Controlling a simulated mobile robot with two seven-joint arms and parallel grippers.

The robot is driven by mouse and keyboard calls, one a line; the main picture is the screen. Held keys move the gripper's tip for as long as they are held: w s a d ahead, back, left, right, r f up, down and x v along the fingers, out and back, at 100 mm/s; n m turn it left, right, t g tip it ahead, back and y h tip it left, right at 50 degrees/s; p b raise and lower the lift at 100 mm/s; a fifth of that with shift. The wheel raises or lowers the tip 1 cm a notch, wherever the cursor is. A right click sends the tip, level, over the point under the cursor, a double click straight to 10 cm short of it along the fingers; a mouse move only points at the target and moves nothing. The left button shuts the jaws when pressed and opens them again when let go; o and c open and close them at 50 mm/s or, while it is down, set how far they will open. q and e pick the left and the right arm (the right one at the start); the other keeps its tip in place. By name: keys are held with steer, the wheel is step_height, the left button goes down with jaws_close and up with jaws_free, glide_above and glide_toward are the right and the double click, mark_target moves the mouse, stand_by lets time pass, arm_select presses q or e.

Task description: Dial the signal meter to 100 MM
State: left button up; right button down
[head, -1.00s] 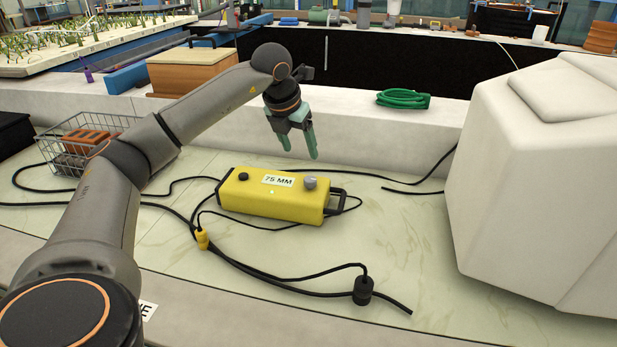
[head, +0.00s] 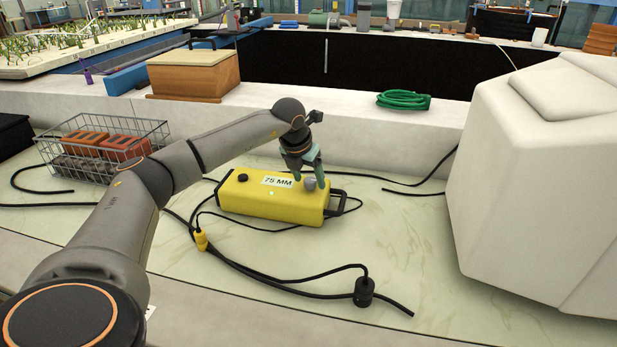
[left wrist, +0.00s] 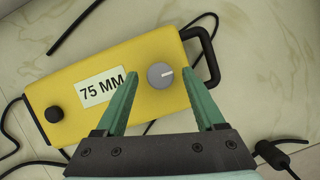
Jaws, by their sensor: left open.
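The signal meter (head: 262,204) is a yellow box lying on the pale bench, with a black handle at its right end. Its label reads 75 MM (left wrist: 102,87). A grey dial knob (left wrist: 160,75) with a white pointer line sits near the handle end, and a black knob (left wrist: 54,114) is at the other end. My left gripper (head: 310,183) is open above the meter, its green fingers on either side of the grey knob. In the left wrist view its fingertips (left wrist: 172,74) stand apart from the knob. My right gripper is not in view.
A wire basket with orange blocks (head: 160,131) stands at the left. Black cables (head: 280,278) lie in front of and behind the meter. A large white block (head: 540,190) stands at the right, and a green hose coil (head: 403,100) lies on the ledge behind.

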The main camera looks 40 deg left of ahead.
arm_select(q)
steer(key=shift+c, duration=0.4)
jaws_close()
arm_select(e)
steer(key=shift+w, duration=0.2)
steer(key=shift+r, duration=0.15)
arm_select(q)
steer(key=shift+a+r+m+h+p, duration=0.15)
steer(key=shift+m+h+p, duration=0.35)
steer(key=shift+m+p, duration=0.65)
steer(key=shift+m, duration=0.85)
steer(key=shift+m+h, duration=0.3)
steer(key=shift+h, duration=0.1)
steer(key=shift+m+p, duration=0.35)
steer(key=shift+m, duration=0.15)
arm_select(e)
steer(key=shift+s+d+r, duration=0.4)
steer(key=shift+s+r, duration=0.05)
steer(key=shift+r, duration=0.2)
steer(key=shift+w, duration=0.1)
